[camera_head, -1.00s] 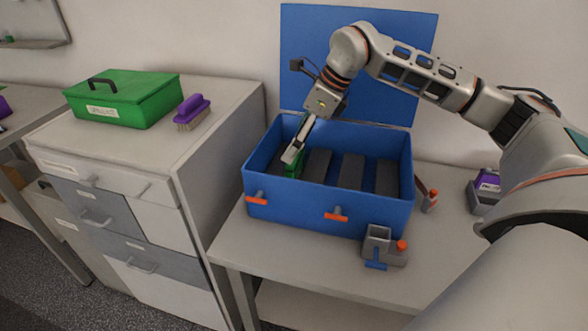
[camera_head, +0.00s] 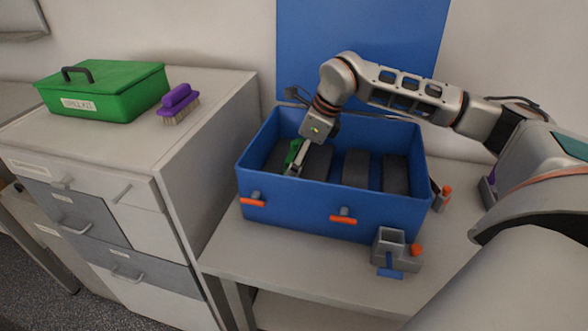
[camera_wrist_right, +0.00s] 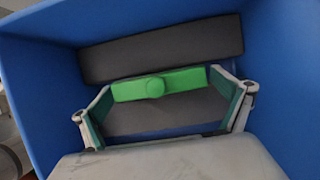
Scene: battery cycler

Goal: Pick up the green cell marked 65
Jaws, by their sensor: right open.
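The green cell (camera_head: 293,153) is inside the blue box (camera_head: 290,205), at its left side. Its marking cannot be read. My right gripper (camera_head: 296,167) reaches down into the box at the cell. In the right wrist view the green cell (camera_wrist_right: 160,83) lies across between the two open fingers of my right gripper (camera_wrist_right: 165,100), with a finger close to each end. Whether the fingers touch the cell cannot be told. The cell's lower part is hidden. My left gripper is not in view.
Several dark grey blocks, one of them (camera_head: 355,168), stand in the box. The box walls surround my right gripper closely. The blue lid (camera_head: 365,60) stands open behind. A grey holder (camera_head: 392,248) sits in front. A green case (camera_head: 105,90) and purple brush (camera_head: 178,103) are on the left cabinet.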

